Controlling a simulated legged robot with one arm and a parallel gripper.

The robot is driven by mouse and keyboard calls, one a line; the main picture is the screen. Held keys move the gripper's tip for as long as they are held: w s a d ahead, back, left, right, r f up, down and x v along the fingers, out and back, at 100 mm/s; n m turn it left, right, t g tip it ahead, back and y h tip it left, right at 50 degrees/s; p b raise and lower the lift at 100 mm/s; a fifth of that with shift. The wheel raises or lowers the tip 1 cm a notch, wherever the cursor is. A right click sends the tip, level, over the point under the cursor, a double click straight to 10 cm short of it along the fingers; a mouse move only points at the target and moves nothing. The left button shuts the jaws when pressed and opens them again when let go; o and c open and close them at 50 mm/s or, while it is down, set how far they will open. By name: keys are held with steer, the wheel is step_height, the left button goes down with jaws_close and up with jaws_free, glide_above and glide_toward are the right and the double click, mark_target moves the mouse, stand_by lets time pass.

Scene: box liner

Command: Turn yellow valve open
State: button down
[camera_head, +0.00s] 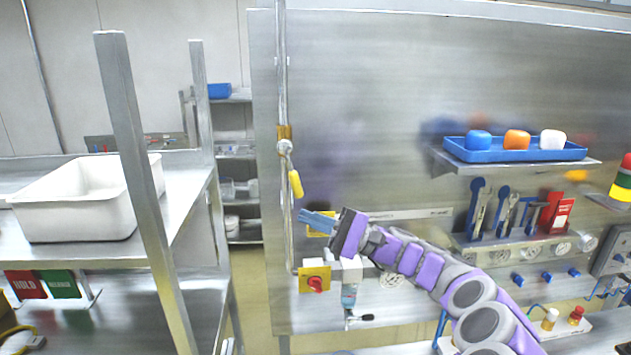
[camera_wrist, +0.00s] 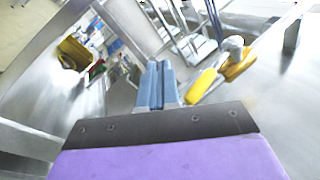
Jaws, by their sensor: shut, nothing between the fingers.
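The yellow valve handle (camera_head: 296,184) hangs down from its valve body (camera_head: 285,147) on the vertical metal pipe. My gripper (camera_head: 303,214) has blue fingers, pressed together and empty. It is just below the handle's lower end in the head view, and I cannot tell whether they touch. In the wrist view the handle (camera_wrist: 201,86) lies just right of my shut gripper (camera_wrist: 160,65), with a small gap in the picture. The valve's yellow bracket (camera_wrist: 238,66) shows there too.
Below is a red knob (camera_head: 316,285) on a yellow plate. A blue tray (camera_head: 470,154) with colored blocks stands on a shelf at the right. Tools hang under it. A white bin (camera_head: 75,215) stands on the left bench.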

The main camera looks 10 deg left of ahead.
mark_target(291, 168)
steer(key=w+d+r+n+t+h+p, duration=0.1)
steer(key=w+d+r+t+h, duration=0.25)
steer(key=d, duration=0.25)
steer(key=w+d+r+t+h+p, duration=0.1)
steer(key=w+d+r+t+h, duration=0.1)
steer(key=d+r+t+h, duration=0.3)
steer(key=w+a+f+p, duration=0.1)
steer(key=a, duration=0.5)
steer(key=a+f+y+p, duration=0.1)
steer(key=a+f, duration=0.1)
steer(key=a, duration=0.3)
steer(key=shift+w+a+f, duration=0.25)
steer(key=shift+w+a, duration=0.1)
steer(key=shift+g+y, duration=0.25)
steer(key=shift+g, duration=0.2)
